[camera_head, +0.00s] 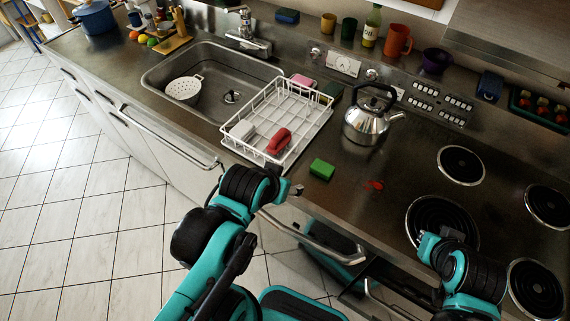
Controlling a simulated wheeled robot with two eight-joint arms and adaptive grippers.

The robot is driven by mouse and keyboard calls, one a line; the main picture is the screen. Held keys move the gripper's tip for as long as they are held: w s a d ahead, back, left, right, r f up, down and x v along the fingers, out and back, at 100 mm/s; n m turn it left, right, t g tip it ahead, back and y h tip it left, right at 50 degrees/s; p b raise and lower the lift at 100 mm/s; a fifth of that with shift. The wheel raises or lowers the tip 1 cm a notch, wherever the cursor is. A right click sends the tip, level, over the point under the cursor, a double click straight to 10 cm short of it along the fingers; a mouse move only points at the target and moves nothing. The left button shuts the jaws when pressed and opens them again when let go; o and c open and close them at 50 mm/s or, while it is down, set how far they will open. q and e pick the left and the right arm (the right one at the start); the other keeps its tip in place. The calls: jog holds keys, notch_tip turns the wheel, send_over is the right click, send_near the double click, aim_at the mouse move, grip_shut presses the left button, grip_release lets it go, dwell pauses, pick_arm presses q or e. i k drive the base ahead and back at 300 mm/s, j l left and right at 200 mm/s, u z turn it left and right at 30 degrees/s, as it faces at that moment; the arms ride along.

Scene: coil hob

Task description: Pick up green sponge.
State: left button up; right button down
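A bright green sponge (322,169) lies on the dark metal counter, just right of the white dish rack's front corner. It is uncovered and nothing touches it. My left gripper (292,190) is near the counter's front edge, to the left of and in front of the sponge, apart from it. Its fingers are too small and turned to tell open from shut. My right gripper (436,240) is over the front left coil of the hob, well to the right of the sponge. Its fingers are also unclear.
The white dish rack (315,128) holds a red item (279,141) and a pale block. A steel kettle (367,122) stands behind the sponge. A red object (375,185) lies to its right. Hob coils (461,165) fill the right side. The counter around the sponge is clear.

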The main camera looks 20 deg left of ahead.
aim_at(319, 167)
jog(key=u, duration=0.45)
jog(key=i+j, duration=0.15)
jog(key=j, duration=0.3)
jog(key=i+j+z, duration=0.1)
jog(key=j, duration=0.4)
jog(key=i+j, duration=0.1)
jog(key=j, duration=0.35)
jog(key=i+j+z, duration=0.1)
jog(key=j, duration=0.4)
